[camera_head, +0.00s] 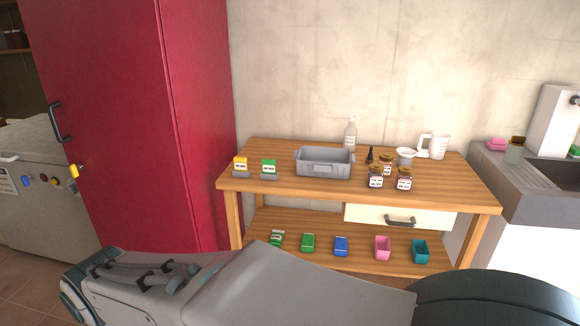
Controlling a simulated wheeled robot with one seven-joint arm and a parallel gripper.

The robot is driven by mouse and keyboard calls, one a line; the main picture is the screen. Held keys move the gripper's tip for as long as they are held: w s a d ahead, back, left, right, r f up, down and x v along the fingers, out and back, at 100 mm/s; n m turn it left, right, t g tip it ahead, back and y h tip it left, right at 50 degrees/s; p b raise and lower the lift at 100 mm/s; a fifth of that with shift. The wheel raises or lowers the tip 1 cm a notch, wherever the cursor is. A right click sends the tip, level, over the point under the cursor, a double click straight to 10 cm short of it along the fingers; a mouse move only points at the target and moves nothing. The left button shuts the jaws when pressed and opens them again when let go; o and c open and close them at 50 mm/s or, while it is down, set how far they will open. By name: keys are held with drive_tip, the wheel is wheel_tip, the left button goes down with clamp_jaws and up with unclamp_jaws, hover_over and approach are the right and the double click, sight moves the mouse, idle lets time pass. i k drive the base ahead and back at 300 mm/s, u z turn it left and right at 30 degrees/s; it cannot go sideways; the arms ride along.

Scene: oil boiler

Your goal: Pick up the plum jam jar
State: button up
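Three small jars with brown lids and pale labels stand close together on the right half of the wooden table's top: a front left jar (376,177), a front right jar (404,179) and a back jar (386,165). The labels are too small to read, so I cannot tell which is the plum jam jar. The back jar is partly hidden by the front ones. My grey arm crosses the bottom of the view, in front of the table and apart from the jars. No gripper fingers show.
The wooden table (320,191) also holds a grey bin (324,163), a bottle (350,135), a white bowl (405,157), a pitcher (438,147) and two small boxes. Several coloured containers sit on its lower shelf. A red cabinet (120,120) stands left; a sink counter (510,185) stands right.

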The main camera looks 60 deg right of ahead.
sight(375, 176)
drive_tip(key=z, duration=0.6)
drive_tip(key=i, duration=1.25)
drive_tip(key=z, duration=1.95)
drive_tip(key=i, duration=0.8)
drive_tip(key=z, duration=1.3)
drive_tip(key=i, duration=0.7)
drive_tip(key=z, duration=0.2)
